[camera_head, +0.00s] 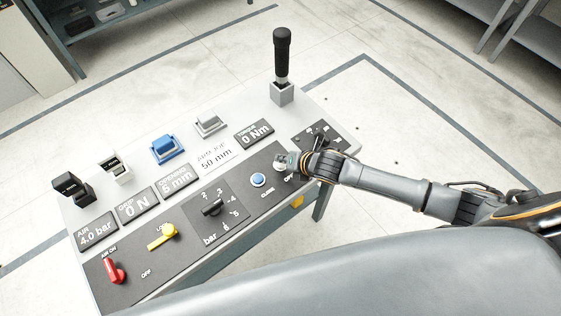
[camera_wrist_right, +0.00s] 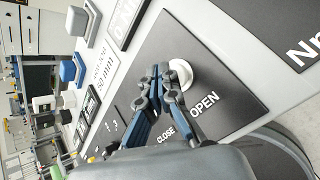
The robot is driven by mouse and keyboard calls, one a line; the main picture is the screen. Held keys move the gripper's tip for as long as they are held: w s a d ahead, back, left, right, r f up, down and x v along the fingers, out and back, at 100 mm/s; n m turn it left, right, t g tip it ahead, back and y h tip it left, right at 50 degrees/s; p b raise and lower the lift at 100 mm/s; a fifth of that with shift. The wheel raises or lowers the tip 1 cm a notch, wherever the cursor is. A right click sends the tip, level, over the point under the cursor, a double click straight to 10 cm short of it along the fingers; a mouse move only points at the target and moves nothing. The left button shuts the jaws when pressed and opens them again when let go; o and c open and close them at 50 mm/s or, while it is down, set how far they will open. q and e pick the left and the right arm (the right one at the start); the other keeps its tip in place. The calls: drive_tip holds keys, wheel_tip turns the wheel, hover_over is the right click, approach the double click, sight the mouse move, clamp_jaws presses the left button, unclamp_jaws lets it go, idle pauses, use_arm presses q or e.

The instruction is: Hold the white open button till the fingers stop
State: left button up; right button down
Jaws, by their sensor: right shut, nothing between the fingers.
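The white open button (camera_wrist_right: 181,74) is round and sits on the dark panel plate above the word OPEN in the right wrist view. My right gripper (camera_wrist_right: 160,72) is shut and empty, with its fingertips right at the button's edge. I cannot tell whether they press it. In the head view my right gripper (camera_head: 287,161) covers much of the button and its label. The blue close button (camera_head: 259,180) is just left of it. The opening display (camera_head: 177,181) seems to read 6 mm. My left gripper is not in view.
The grey console (camera_head: 318,112) also carries a black joystick (camera_head: 282,58), a black pressure knob (camera_head: 212,208), a yellow lever (camera_head: 162,236) and a red lever (camera_head: 114,271). Blue (camera_head: 167,149) and grey (camera_head: 209,123) blocks stand along its back edge.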

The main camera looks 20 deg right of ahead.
sight(283, 164)
drive_tip(key=shift+f+b, duration=0.3)
drive_tip(key=shift+f, duration=0.3)
idle(1.4)
drive_tip(key=shift+r, duration=0.1)
idle(0.8)
drive_tip(key=shift+r+p, duration=0.95)
drive_tip(key=shift+p, duration=0.1)
wheel_tip(283, 164, up, 5)
drive_tip(key=p, duration=0.5)
drive_tip(key=shift+r, duration=0.1)
